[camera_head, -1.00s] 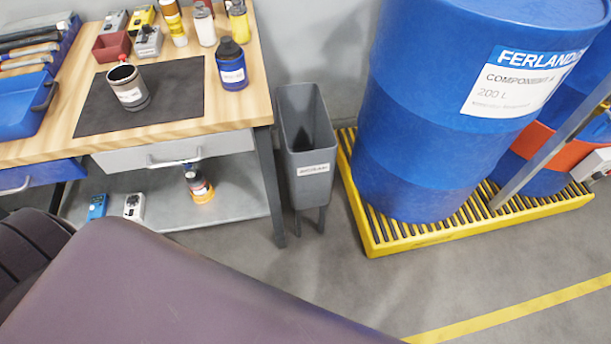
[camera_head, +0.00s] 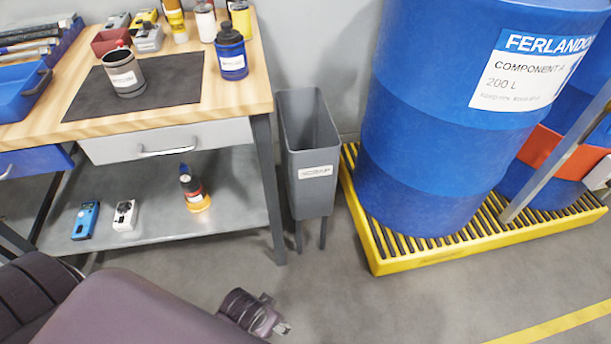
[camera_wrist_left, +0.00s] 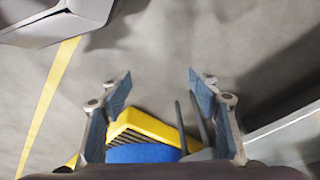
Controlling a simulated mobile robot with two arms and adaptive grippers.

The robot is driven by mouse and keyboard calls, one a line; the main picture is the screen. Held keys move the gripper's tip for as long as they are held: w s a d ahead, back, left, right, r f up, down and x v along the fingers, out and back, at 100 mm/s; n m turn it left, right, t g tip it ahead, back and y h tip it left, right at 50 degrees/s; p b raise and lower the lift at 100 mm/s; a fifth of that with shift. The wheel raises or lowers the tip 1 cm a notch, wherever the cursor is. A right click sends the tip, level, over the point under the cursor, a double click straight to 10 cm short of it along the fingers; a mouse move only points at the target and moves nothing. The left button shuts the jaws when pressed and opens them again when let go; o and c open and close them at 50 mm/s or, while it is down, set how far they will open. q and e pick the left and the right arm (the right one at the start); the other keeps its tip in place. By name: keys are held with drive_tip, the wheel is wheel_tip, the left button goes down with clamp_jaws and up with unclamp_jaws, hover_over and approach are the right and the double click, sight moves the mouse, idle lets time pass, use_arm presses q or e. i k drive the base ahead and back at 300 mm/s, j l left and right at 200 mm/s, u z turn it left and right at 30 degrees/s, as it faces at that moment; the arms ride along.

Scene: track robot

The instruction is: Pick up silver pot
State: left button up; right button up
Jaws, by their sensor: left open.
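The silver pot (camera_head: 124,73), a grey metallic cup-shaped pot with a white label, stands upright on a dark mat (camera_head: 180,85) on the workbench. A red-topped item stands at its back rim; I cannot tell whether it is inside or behind it. My left gripper (camera_head: 283,328) shows at the bottom of the head view, low over the floor and well apart from the pot. In the left wrist view my left gripper (camera_wrist_left: 160,90) has its two fingers spread, with nothing between them. The pot is not seen in the left wrist view. My right gripper is not in view.
A blue bottle (camera_head: 231,54) stands right of the pot. The wooden bench (camera_head: 245,100) has a drawer (camera_head: 165,140) and lower shelf (camera_head: 150,220). A grey bin (camera_head: 310,155) and blue drums on a yellow pallet (camera_head: 400,262) stand to the right. The floor in front is clear.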

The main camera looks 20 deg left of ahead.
sight(121, 66)
drive_tip(key=k+u, duration=0.1)
drive_tip(key=u, duration=1.55)
drive_tip(key=i+j, duration=0.1)
drive_tip(key=j, duration=0.15)
